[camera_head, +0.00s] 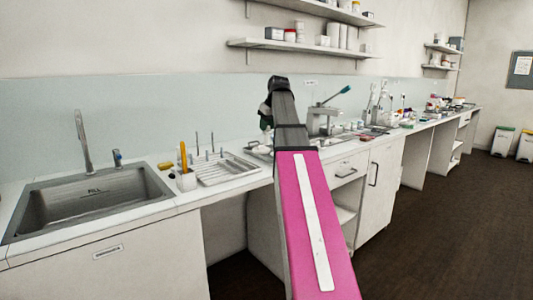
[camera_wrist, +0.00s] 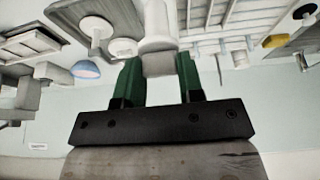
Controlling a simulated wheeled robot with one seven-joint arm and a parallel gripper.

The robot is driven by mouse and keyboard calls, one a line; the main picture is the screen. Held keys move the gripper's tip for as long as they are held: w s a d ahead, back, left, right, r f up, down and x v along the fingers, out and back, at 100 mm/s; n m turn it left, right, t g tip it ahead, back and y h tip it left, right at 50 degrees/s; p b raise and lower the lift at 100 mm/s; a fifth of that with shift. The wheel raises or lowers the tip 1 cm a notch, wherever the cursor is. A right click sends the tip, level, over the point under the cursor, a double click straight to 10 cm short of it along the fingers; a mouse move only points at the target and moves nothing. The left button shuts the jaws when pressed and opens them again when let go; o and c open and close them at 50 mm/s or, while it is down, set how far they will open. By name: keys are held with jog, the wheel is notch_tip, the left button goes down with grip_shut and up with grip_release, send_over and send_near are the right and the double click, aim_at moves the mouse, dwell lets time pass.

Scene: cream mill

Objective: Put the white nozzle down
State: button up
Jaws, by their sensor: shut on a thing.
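The white nozzle (camera_wrist: 158,22) is between the green fingers of my gripper (camera_wrist: 157,75) in the wrist view, with a grey part showing nearer the palm. My gripper is shut on it. In the head view my gripper (camera_head: 265,120) is a small dark and green shape at the end of my arm, above the counter just right of the drying rack (camera_head: 218,170). The nozzle is too small there to make out clearly, and I cannot tell whether it touches the counter.
A steel sink (camera_head: 90,200) with a tap is at the left. A lever press (camera_head: 325,118) stands right of my gripper. In the wrist view a pale blue domed thing (camera_wrist: 85,70) is at the left.

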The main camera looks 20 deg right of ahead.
jog(key=w+d+f, duration=0.6)
jog(key=w+f, duration=0.1)
jog(key=w, duration=0.3)
jog(key=shift+d, duration=0.15)
jog(key=shift+f, duration=2)
jog(key=shift+f, duration=0.1)
jog(key=o, duration=0.9)
jog(key=v, duration=1.2)
